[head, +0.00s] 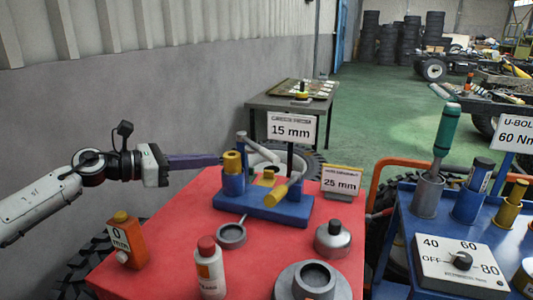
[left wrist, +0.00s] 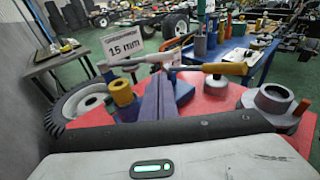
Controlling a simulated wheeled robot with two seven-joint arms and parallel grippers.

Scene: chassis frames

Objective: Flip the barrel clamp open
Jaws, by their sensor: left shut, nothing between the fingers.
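A blue fixture (head: 262,204) stands on the red table top and looks like the barrel clamp. It has a blue post with a yellow cap (head: 232,163) at its left and a lever with a yellow handle (head: 281,190) lying slanted at its right. The lever's yellow handle also shows in the left wrist view (left wrist: 225,68), as does the yellow cap (left wrist: 121,90). My left gripper (head: 216,159) is shut and empty, with its purple fingers pointing right, close to the capped post. The fingers also show in the left wrist view (left wrist: 158,85). I cannot tell whether they touch the fixture.
On the red table (head: 175,225) stand an orange block (head: 129,240), a white bottle with a red cap (head: 210,272), a small grey cup (head: 231,236), a grey capped pot (head: 332,241) and a grey ring (head: 312,283). A 15 mm sign (head: 291,128) rises behind the fixture.

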